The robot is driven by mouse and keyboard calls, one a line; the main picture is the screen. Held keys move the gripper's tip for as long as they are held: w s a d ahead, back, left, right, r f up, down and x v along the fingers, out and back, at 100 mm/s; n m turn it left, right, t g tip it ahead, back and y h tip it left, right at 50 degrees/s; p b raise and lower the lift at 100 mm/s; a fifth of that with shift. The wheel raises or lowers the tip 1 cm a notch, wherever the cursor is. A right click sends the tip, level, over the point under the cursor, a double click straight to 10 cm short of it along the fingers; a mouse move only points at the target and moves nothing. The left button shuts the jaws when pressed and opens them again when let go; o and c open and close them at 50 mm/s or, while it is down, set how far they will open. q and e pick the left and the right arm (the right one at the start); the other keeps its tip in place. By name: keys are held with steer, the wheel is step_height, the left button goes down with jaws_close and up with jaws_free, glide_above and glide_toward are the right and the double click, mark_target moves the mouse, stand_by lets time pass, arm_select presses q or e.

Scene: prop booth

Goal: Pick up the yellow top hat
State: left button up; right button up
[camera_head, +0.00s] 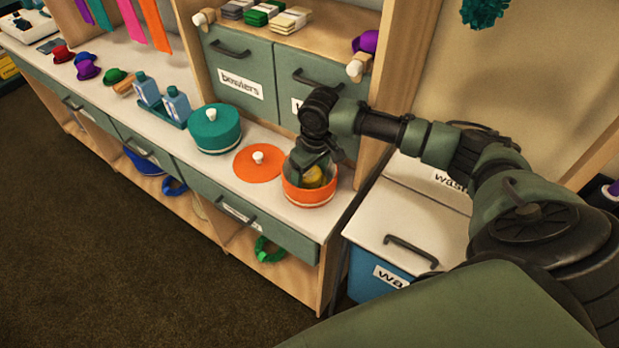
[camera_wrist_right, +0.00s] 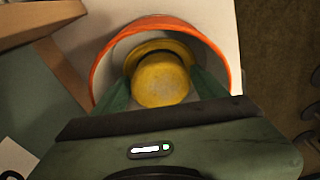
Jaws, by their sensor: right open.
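The yellow top hat (camera_head: 314,177) sits inside an open orange round box (camera_head: 309,194) at the right end of the white counter. In the right wrist view the hat (camera_wrist_right: 161,80) shows its round crown and a brim edge, within the box's orange rim (camera_wrist_right: 98,62). My right gripper (camera_head: 312,165) reaches down into the box from above. Its two green fingers (camera_wrist_right: 160,88) stand open on either side of the hat; whether they touch it I cannot tell. My left gripper is not in view.
The orange lid (camera_head: 258,163) with a white knob lies left of the box. A teal round box (camera_head: 215,129) and blue bottles (camera_head: 177,105) stand farther left. The cabinet with a bowlers drawer (camera_head: 241,84) rises behind. White-topped bins (camera_head: 407,229) stand to the right.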

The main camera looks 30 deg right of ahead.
steer(key=c, duration=1.1)
